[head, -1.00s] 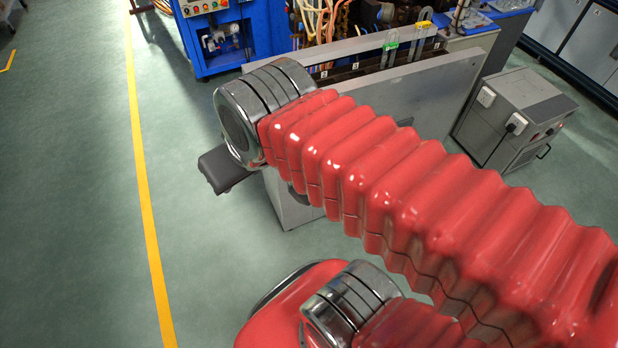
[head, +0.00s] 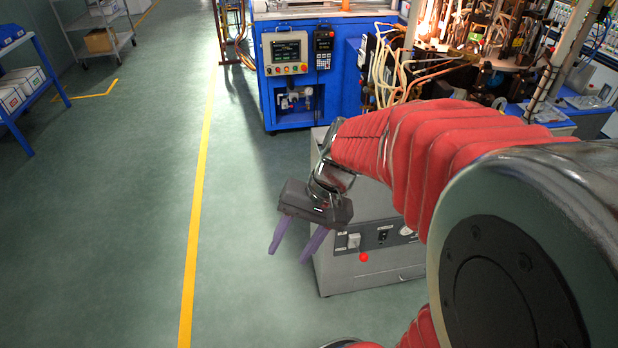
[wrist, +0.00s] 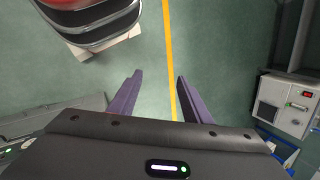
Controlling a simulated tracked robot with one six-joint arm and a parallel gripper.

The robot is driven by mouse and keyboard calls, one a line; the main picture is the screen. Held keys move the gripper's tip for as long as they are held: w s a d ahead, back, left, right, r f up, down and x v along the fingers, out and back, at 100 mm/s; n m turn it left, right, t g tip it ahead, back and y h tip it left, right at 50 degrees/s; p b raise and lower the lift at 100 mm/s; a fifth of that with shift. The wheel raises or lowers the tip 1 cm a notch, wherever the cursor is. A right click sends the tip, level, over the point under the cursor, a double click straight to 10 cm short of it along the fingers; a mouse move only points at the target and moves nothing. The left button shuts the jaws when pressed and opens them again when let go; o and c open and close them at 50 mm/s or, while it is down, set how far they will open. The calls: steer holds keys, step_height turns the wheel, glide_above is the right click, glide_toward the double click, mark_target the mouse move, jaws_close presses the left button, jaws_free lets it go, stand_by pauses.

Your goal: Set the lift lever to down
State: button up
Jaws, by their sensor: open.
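My gripper (head: 289,256) is open and empty, its two purple fingers pointing down in front of and to the left of a grey cabinet (head: 374,273). A small red ball knob (head: 363,257) shows on the cabinet's front, to the right of the fingers and apart from them. It may belong to the lift lever; its shaft and its position up or down cannot be made out. In the wrist view my gripper (wrist: 160,76) has its fingers spread over bare floor, with no lever between them.
My red arm hides the cabinet's top and right side in the head view. A blue machine (head: 290,70) with a control panel stands behind. The floor to the left, with a yellow line (head: 195,220), is clear. A grey box (wrist: 284,104) stands at right in the wrist view.

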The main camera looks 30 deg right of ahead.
steer(key=w+d+f+m+t+y, duration=0.4)
steer(key=w+d+f+m+t, duration=0.1)
steer(key=d+f+m, duration=0.35)
steer(key=w+d+f+m+t+y, duration=0.35)
steer(key=d+f+m, duration=0.35)
steer(key=f, duration=0.3)
steer(key=m+t+h, duration=0.9)
steer(key=m+h, duration=0.4)
steer(key=m, duration=0.2)
glide_toward(360, 251)
steer(key=s+r, duration=0.1)
steer(key=s, duration=0.2)
steer(key=shift+s+a+r, duration=0.1)
steer(key=shift+s+a, duration=0.05)
steer(key=shift+a, duration=0.05)
steer(key=w, duration=1.4)
steer(key=shift+s, duration=0.1)
jaws_close()
